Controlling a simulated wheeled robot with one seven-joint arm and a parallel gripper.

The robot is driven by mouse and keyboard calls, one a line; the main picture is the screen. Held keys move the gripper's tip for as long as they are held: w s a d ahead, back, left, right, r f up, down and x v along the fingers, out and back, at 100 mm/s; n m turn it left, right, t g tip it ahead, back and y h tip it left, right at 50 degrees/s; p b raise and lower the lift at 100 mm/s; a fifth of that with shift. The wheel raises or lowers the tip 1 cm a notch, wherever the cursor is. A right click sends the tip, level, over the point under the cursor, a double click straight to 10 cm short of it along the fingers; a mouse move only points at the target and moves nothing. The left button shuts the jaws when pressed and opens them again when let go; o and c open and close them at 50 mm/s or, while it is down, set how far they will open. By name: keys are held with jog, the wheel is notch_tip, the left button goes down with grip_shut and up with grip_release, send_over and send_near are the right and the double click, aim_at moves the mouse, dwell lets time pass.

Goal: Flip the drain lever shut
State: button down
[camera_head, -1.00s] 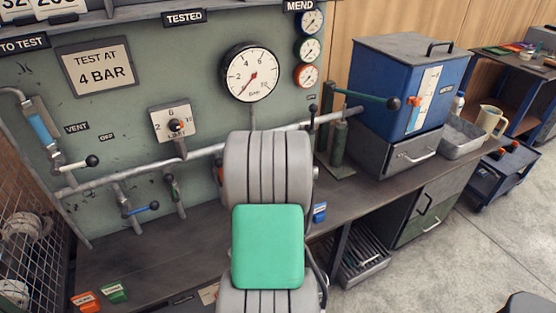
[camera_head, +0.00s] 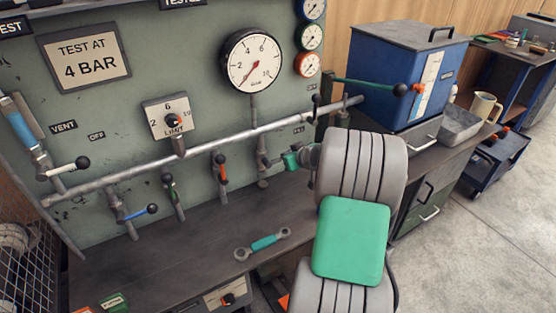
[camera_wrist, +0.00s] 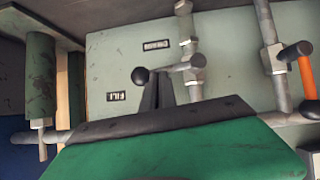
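A valve lever with a black ball knob (camera_wrist: 140,76) sticks out sideways from its fitting on a vertical pipe (camera_wrist: 190,65) in the wrist view. I take it as the drain lever; the label (camera_wrist: 155,44) near it is upside down and hard to read. In the head view this pipe (camera_head: 262,165) stands below the big gauge. The dark fingertips of my gripper (camera_wrist: 157,88) overlap the lever shaft just beside the knob. I cannot tell whether they touch or grip it. In the head view my green gripper (camera_head: 300,158) is partly hidden by my arm.
A long grey pipe (camera_head: 215,148) crosses the panel. An orange-handled lever (camera_head: 220,168) is close on the left; it also shows in the wrist view (camera_wrist: 300,55). A wrench (camera_head: 263,244) lies on the bench. A green cylinder (camera_wrist: 40,75) stands at left in the wrist view.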

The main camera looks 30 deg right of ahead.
jog(key=shift+w+d, duration=0.15)
dwell(0.5)
jog(key=w+r+p+v, duration=0.1)
jog(key=r+v, duration=0.1)
jog(key=v, duration=1)
jog(key=shift+s+r, duration=0.2)
jog(key=shift+r, duration=0.05)
jog(key=shift+d, duration=0.1)
